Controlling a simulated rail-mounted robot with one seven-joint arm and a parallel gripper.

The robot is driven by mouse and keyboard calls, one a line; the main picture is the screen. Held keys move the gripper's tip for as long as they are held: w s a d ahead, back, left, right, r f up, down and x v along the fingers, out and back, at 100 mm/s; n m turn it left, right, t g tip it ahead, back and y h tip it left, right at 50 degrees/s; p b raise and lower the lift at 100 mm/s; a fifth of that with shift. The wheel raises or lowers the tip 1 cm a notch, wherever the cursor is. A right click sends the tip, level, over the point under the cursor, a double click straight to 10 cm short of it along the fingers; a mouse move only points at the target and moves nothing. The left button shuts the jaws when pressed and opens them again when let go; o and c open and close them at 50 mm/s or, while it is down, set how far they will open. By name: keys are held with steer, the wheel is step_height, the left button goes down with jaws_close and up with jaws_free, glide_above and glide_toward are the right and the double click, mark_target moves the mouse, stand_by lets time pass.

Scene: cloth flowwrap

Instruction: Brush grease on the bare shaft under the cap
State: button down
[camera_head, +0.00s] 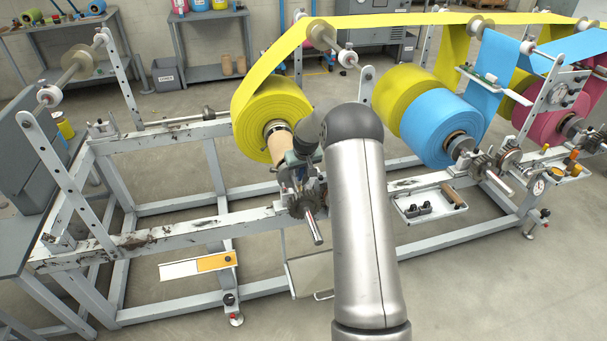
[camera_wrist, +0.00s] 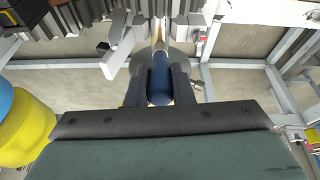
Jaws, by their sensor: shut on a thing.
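My gripper (camera_wrist: 159,72) is shut on the blue handle (camera_wrist: 159,84) of a slim tool, apparently the brush, in the wrist view. Its narrower, pale front part (camera_wrist: 158,40) points away from me toward grey toothed machine parts. I cannot tell whether its tip touches anything. In the head view my arm hides most of the gripper, beside the near end of the yellow roll's spindle. A short bare metal shaft end (camera_head: 314,228) sticks out below a toothed part there. I cannot make out the cap or any grease.
A large yellow roll (camera_head: 268,113) hangs just behind my gripper, with a blue roll (camera_head: 432,125) to the right. A white frame rail (camera_head: 180,232) runs across in front. A tray with small parts (camera_head: 410,213) sits right of my arm. Gears line the frame's right side.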

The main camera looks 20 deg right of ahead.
steer(key=shift+w+r+p, duration=0.25)
steer(key=shift+r+p, duration=0.15)
steer(key=shift+r, duration=0.8)
steer(key=shift+s+r, duration=0.1)
steer(key=shift+r, duration=0.25)
steer(key=shift+r+p, duration=1.25)
steer(key=shift+r, duration=1.25)
steer(key=shift+f+b, duration=0.45)
steer(key=shift+f, duration=0.1)
steer(key=shift+r, duration=0.1)
